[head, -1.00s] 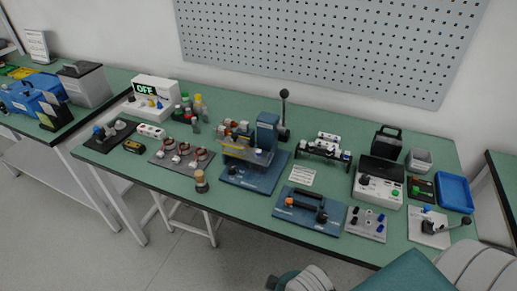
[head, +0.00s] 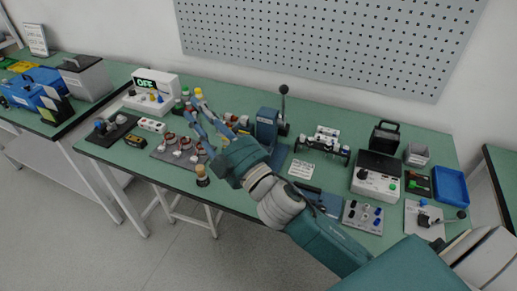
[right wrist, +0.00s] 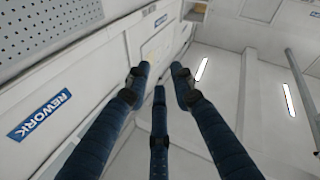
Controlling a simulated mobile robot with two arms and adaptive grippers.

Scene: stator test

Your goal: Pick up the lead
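I cannot pick out the lead with certainty; the small parts on the bench are too small to tell. My right gripper (head: 200,112) reaches over the bench from the lower right in the head view. Its blue fingers are spread in front of the coloured bottles, above the back of the grey mat with the stators (head: 178,152). In the right wrist view the gripper (right wrist: 160,78) shows spread fingers with nothing between them, against wall and ceiling. A white tester (head: 152,92) reading OFF stands left of the fingers. My left gripper is not in view.
A small wood-and-black piece (head: 202,175) stands near the front edge. A black bottle rack (head: 322,150) and a control box (head: 376,178) stand right. A pegboard (head: 330,45) hangs behind.

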